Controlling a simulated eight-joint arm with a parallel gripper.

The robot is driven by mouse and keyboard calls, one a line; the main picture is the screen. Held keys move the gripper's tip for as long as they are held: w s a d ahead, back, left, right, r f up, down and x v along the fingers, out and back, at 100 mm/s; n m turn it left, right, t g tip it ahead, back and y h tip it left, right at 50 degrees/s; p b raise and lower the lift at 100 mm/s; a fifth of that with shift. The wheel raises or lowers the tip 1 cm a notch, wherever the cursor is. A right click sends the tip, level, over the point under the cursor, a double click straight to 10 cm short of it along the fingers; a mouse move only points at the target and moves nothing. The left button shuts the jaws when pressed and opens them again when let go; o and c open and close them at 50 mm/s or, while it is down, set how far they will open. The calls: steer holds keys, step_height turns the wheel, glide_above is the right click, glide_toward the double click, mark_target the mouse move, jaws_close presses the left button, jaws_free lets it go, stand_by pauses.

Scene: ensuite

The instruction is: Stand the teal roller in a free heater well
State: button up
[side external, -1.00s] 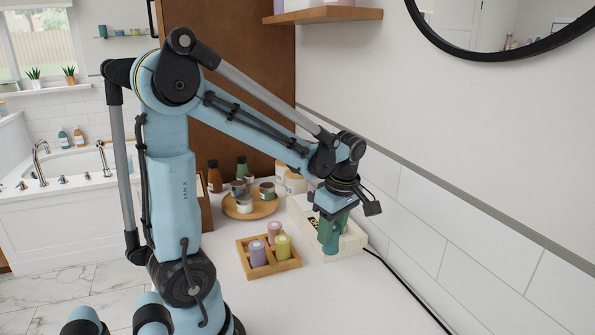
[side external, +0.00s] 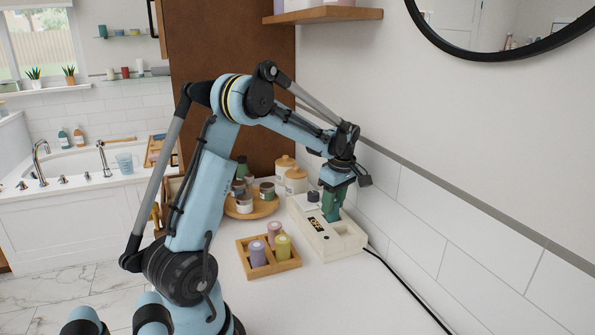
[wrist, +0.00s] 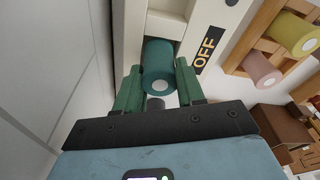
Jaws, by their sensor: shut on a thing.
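My gripper (side external: 331,208) has green fingers and is shut on the teal roller, low over the heater. In the wrist view the teal roller (wrist: 157,59) sits between the fingertips (wrist: 158,84), its pale end facing the camera. The heater (side external: 346,243) is a cream box with a dark display and a dark knob; the wrist view shows its OFF label (wrist: 205,47). A recess in the heater's top (wrist: 168,22) lies beside the roller. The fingers hide most of the roller in the side view, and I cannot tell whether its lower end is inside a well.
A wooden tray (side external: 284,267) left of the heater holds lilac (side external: 257,253), pink (side external: 274,232) and yellow-green (side external: 283,246) rollers. A round wooden tray (side external: 251,213) with jars stands behind. The tiled wall (side external: 412,220) is close on the right, with a black cable near it.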

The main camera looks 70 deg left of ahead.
steer(key=shift+f, duration=0.7)
steer(key=shift+f, duration=0.15)
steer(key=o, duration=1)
steer(key=shift+o, duration=0.2)
